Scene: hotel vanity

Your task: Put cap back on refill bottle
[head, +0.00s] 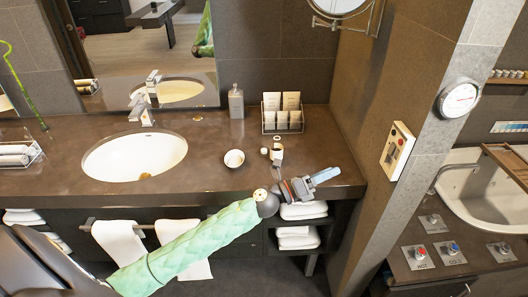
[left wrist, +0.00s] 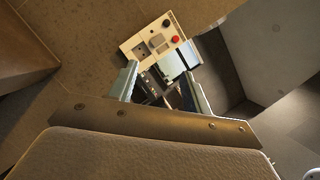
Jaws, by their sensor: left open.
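My left gripper (head: 318,180) is over the counter's front edge at the right, with its fingers toward the right wall. In the left wrist view it is open (left wrist: 160,69), and nothing is held between the fingers. A small pale bottle-like container (head: 277,156) stands on the counter just behind and left of the gripper, apart from it. A small light round piece (head: 264,150), possibly a cap, is beside it, and a small ring-like piece (head: 277,138) is behind it. A grey bottle (head: 236,102) stands by the mirror. I cannot tell which is the refill bottle. My right gripper is not in view.
A white bowl (head: 234,158) sits left of the small container. A rack of cards and packets (head: 283,122) stands behind. The sink (head: 135,155) is at left. A wall panel (head: 398,148) with a red button is at right, also in the left wrist view (left wrist: 153,45).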

